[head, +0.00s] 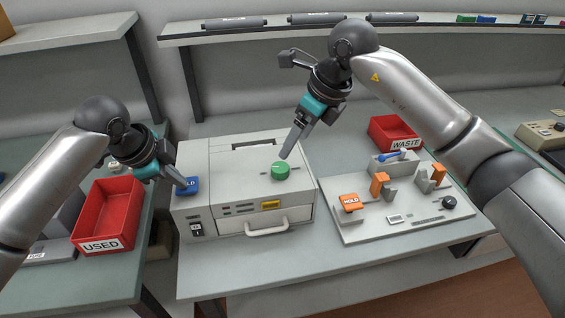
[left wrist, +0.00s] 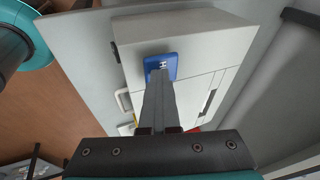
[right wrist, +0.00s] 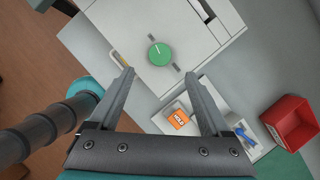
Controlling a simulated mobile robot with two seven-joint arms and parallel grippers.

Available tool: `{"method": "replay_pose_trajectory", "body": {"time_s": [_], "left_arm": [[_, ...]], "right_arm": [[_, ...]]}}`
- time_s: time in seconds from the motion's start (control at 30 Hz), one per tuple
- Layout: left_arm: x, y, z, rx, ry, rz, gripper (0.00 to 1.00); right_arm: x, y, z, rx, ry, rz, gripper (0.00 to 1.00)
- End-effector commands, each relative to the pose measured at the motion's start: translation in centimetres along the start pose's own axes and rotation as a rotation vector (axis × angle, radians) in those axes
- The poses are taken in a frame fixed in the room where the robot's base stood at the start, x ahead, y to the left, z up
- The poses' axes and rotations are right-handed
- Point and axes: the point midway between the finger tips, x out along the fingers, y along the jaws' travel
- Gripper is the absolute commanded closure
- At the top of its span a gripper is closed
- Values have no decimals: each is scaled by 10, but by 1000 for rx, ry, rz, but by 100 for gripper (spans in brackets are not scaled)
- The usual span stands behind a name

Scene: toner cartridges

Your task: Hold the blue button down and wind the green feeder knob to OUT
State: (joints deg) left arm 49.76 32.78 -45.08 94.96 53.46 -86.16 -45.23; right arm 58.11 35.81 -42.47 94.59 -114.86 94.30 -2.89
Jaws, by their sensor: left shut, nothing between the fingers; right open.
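The blue HOLD button (head: 190,184) is on the top left of the white printer (head: 222,160). My left gripper (head: 184,184) is shut and empty, its fingertips at the button. In the left wrist view the closed fingers (left wrist: 160,85) reach the blue button (left wrist: 162,67) and cover part of it; whether it is pressed down I cannot tell. The green knob (head: 281,171) is on the printer's top, and its white line shows in the right wrist view (right wrist: 160,54). My right gripper (head: 290,152) is open above the knob, apart from it.
An orange HOLD button (head: 350,203) and orange clips stand on a grey fixture (head: 375,232) to the right. A red WASTE bin (head: 385,142) is behind it. A red USED bin (head: 98,228) stands at left. A shelf with cartridges (head: 235,22) runs along the back.

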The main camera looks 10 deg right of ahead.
Motion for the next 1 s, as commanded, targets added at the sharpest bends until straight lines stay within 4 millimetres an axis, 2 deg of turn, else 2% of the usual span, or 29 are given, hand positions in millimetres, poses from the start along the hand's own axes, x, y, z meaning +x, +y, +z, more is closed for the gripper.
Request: {"method": "replay_pose_trajectory", "body": {"time_s": [0.03, 0.2, 0.43, 0.6, 0.87, 1.0], "left_arm": [[2, 2, 1, -1, -4, 6, 100], [2, 2, 1, -1, -4, 6, 100], [2, 2, 1, -1, -4, 6, 100], [2, 2, 1, -1, -4, 6, 100], [2, 2, 1, -1, -4, 6, 100], [2, 2, 1, -1, -4, 6, 100]], "right_arm": [[12, 1, 0, 2, 3, 5, 18], [48, 1, -1, 1, 3, 5, 18], [82, 1, 0, -1, 1, 3, 18], [92, 0, 0, -2, 1, 1, 18], [93, 0, 0, -2, 1, 1, 18], [93, 0, 0, -2, 1, 1, 32]]}}
